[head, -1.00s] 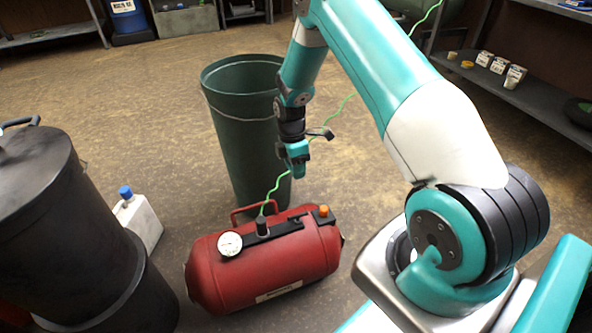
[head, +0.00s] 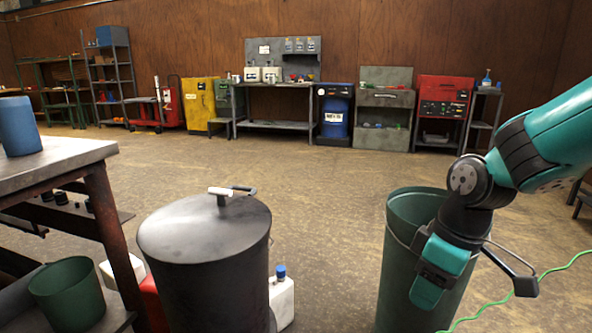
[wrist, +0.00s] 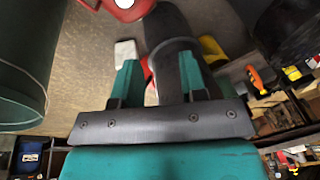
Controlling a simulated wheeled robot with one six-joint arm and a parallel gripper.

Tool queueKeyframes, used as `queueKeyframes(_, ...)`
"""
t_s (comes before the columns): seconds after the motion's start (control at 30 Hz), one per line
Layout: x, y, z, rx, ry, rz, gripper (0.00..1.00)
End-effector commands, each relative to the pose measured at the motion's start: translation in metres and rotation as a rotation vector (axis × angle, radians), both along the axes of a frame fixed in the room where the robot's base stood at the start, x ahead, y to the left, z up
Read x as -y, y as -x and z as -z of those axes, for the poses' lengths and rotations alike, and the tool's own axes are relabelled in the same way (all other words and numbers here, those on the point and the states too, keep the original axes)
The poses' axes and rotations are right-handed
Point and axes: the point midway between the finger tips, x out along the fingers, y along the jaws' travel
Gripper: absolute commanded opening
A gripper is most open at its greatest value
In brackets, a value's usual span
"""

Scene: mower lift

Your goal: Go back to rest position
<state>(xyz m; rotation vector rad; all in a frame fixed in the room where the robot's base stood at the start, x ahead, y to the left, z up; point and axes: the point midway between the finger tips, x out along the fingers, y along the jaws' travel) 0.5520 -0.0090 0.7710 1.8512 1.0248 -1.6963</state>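My gripper (head: 432,282) hangs at the right of the head view, in front of the green bin (head: 396,216), at the end of my teal arm. In the wrist view my gripper (wrist: 158,80) has its two teal fingers spread well apart with nothing held between them. The floor and several objects show beyond the fingers. From these views I cannot tell whether the gripper touches the bin.
A black lidded bin (head: 205,235) stands front centre, beside a white canister with a blue cap (head: 282,296). A workbench (head: 60,155) is at the left. A green hose (head: 560,268) runs at the right. The middle floor (head: 310,185) is clear.

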Motion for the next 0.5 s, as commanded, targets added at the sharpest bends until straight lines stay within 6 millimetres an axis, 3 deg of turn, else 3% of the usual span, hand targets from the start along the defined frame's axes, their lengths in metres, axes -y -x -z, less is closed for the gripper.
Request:
queueKeyframes(0.1, -0.025, 0.048, -0.031, 0.001, -0.042, 0.07, 0.39)
queueKeyframes(0.3, -0.047, 0.113, -0.056, -0.024, -0.097, 0.169, 0.39)
queueKeyframes(0.47, -0.056, 0.159, -0.068, -0.05, -0.132, 0.229, 0.39)
queueKeyframes(0.5, -0.055, 0.155, -0.087, -0.051, -0.129, 0.232, 0.39)
